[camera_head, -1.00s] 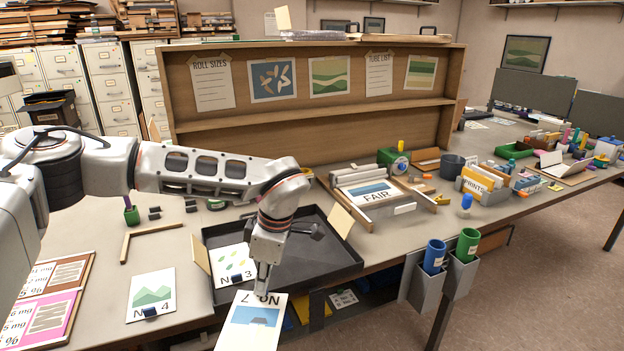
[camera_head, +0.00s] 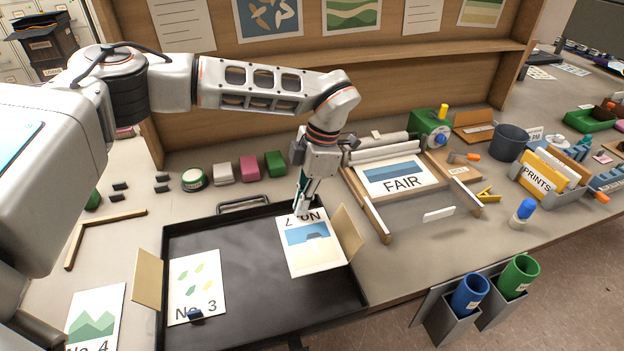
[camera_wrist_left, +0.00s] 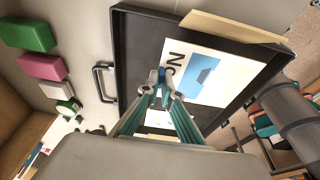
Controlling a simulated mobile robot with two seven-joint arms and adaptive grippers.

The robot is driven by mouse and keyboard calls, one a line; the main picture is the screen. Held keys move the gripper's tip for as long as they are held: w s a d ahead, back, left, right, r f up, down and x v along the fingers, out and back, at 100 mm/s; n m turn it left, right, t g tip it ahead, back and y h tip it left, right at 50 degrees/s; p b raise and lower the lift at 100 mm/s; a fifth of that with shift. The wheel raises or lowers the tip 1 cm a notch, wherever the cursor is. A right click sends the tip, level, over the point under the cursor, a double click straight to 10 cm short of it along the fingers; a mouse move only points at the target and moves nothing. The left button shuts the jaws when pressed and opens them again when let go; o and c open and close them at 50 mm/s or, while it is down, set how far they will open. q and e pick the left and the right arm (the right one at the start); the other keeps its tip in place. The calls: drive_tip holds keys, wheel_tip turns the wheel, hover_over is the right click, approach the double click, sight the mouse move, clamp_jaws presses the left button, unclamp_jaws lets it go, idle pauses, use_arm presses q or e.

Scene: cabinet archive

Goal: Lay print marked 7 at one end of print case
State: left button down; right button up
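The print marked 7 (camera_head: 312,258), white with a blue picture and upside-down lettering, is at the right end of the black print case (camera_head: 238,245). My left gripper (camera_head: 301,208) is shut on its lettered edge, on the back side of the case. In the left wrist view the fingertips (camera_wrist_left: 163,80) meet at a small blue piece on the edge of the print (camera_wrist_left: 213,80). I cannot tell whether the print touches the case floor. The print marked 3 (camera_head: 196,280) lies at the case's left end. My right gripper is out of view.
Tan flaps stand at the case's left end (camera_head: 148,278) and right end (camera_head: 346,234). The case's middle is bare. The print marked 4 (camera_head: 95,318) lies left of the case. A press holding a FAIR print (camera_head: 398,177) stands to the right. Small coloured blocks (camera_head: 249,168) stand behind.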

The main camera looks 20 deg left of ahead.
sight(303, 219)
use_arm(q)
drive_tip(key=shift+w+r, duration=0.1)
drive_tip(key=shift+w, duration=0.2)
drive_tip(key=shift+s, duration=0.2)
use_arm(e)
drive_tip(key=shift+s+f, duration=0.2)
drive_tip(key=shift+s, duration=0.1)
use_arm(q)
drive_tip(key=shift+w+d, duration=0.1)
drive_tip(key=shift+f, duration=0.5)
drive_tip(key=shift+f+b, duration=0.55)
drive_tip(key=shift+f, duration=0.2)
wheel_tip(303, 219, down, 2)
drive_tip(key=shift+f+b, duration=0.2)
drive_tip(key=shift+b, duration=0.3)
drive_tip(key=shift+f, duration=0.5)
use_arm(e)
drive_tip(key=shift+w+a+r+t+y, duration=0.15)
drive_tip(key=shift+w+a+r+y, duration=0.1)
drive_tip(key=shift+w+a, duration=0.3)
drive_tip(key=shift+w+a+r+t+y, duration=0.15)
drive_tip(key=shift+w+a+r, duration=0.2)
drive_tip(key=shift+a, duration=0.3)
